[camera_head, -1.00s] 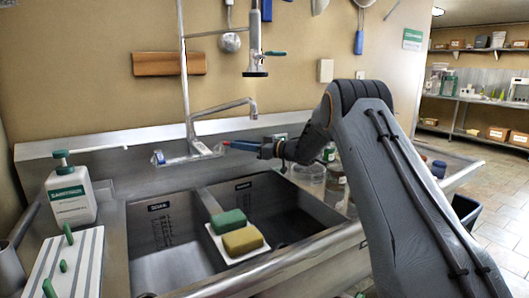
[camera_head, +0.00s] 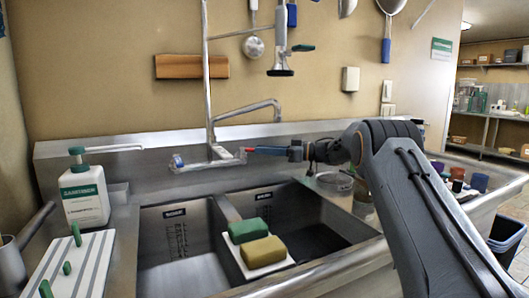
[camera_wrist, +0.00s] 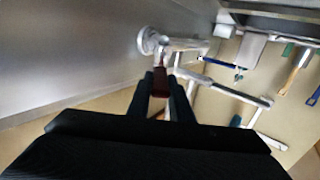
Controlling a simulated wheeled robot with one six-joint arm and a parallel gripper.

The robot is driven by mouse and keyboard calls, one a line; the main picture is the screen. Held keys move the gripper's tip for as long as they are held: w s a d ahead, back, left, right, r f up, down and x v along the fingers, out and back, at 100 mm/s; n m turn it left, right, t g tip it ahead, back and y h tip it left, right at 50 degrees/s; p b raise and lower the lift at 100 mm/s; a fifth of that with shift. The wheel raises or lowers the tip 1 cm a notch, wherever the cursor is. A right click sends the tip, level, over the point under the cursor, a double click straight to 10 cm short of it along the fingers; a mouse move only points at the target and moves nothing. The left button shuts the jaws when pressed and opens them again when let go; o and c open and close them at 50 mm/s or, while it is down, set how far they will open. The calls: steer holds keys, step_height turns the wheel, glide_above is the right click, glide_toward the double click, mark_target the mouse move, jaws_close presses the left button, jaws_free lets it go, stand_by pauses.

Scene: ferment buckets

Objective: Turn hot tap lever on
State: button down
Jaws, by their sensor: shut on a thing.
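The faucet (camera_head: 212,130) stands behind the sinks with a long swing spout bent to the right. Its hot tap lever, with a red end (camera_head: 248,149), is on the right side; the cold one, with a blue end (camera_head: 178,161), is on the left. My gripper (camera_head: 272,151) reaches in from the right and is shut on the hot tap lever. In the wrist view, the dark red lever (camera_wrist: 160,82) sits between my two dark fingers, with the metal valve body just beyond. The lever's exact turn angle cannot be told.
Two sink basins lie below, with a green sponge (camera_head: 249,231) and a yellow sponge (camera_head: 264,251) on a white tray at the divider. A sanitizer bottle (camera_head: 84,196) and striped board (camera_head: 70,270) are at left. Jars stand right, near my arm. A sprayer (camera_head: 281,50) hangs above.

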steer(key=shift+r, duration=0.1)
steer(key=c, duration=1.6)
jaws_free()
steer(key=shift+a, duration=0.15)
steer(key=shift+d, duration=0.25)
steer(key=shift+b+v, duration=0.35)
steer(key=shift+v, duration=3.45)
